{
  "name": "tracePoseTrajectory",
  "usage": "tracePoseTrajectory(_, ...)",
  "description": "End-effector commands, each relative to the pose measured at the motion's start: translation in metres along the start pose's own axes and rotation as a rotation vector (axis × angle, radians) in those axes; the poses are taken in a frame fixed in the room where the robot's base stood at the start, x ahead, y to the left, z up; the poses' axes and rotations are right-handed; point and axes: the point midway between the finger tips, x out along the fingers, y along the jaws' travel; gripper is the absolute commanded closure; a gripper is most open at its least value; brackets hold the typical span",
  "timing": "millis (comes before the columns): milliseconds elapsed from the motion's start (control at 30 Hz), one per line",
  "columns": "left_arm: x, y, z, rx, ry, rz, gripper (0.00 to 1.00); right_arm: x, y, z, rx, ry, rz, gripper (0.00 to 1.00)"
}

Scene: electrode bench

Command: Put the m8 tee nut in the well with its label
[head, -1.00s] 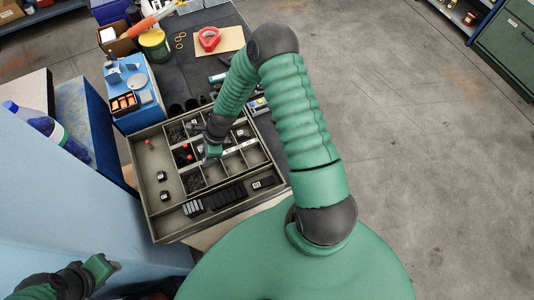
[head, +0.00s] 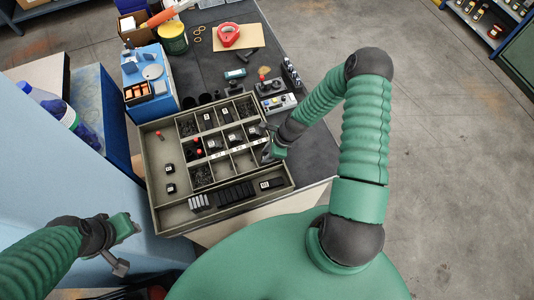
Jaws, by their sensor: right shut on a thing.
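The grey sorting tray (head: 163,221) with its grid of wells lies on the bench. Small white labels (head: 221,155) show on the dividers, too small to read. My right gripper (head: 268,152) is at the right edge of the tray, by the right-hand wells. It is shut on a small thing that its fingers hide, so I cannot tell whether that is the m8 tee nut. Several wells hold small dark parts. My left gripper (head: 126,230) is left of the tray, away from it; I cannot tell whether its jaws are open.
A blue box (head: 150,112) stands behind the tray at the left. A red tape dispenser (head: 229,36) is farther back. The dark bench right of the tray is mostly clear.

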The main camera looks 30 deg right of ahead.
Motion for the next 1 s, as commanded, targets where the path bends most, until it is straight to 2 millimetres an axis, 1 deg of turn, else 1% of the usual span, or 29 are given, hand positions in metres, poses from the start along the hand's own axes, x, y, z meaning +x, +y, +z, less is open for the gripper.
tracePoseTrajectory(267, 0.001, 0.0, 0.0, 0.0, 0.0, 0.0, 0.64, 0.003, -0.001, 0.0, -0.001, 0.001, -0.002, 1.0)
tracePoseTrajectory(300, 0.002, 0.0, 0.001, 0.0, 0.0, 0.0, 0.64, 0.003, 0.0, -0.001, -0.001, 0.001, -0.002, 0.68)
tracePoseTrajectory(367, 0.001, 0.0, 0.0, 0.0, 0.0, 0.0, 0.64, 0.003, 0.0, 0.0, -0.001, 0.001, -0.002, 0.6)
tracePoseTrajectory(600, 0.001, 0.0, 0.0, 0.0, 0.0, 0.0, 0.64, 0.002, 0.0, -0.001, -0.001, 0.001, 0.0, 0.6)
tracePoseTrajectory(667, -0.001, 0.0, 0.0, 0.0, 0.0, 0.0, 0.64, -0.001, -0.001, 0.0, -0.001, 0.001, -0.001, 0.6)
tracePoseTrajectory(733, 0.001, 0.0, 0.0, 0.0, 0.0, 0.0, 0.64, -0.006, -0.001, -0.001, 0.0, 0.001, -0.002, 0.6)
tracePoseTrajectory(767, 0.002, 0.0, 0.0, 0.0, 0.0, 0.0, 0.64, -0.011, -0.002, -0.001, -0.001, 0.001, -0.004, 0.6)
tracePoseTrajectory(867, 0.004, 0.0, 0.001, 0.0, 0.0, 0.0, 0.64, -0.034, -0.003, -0.001, -0.001, 0.002, -0.007, 0.6)
tracePoseTrajectory(1000, 0.008, 0.0, 0.002, 0.0, 0.0, 0.0, 0.64, -0.072, -0.002, -0.001, 0.0, 0.003, -0.008, 0.6)
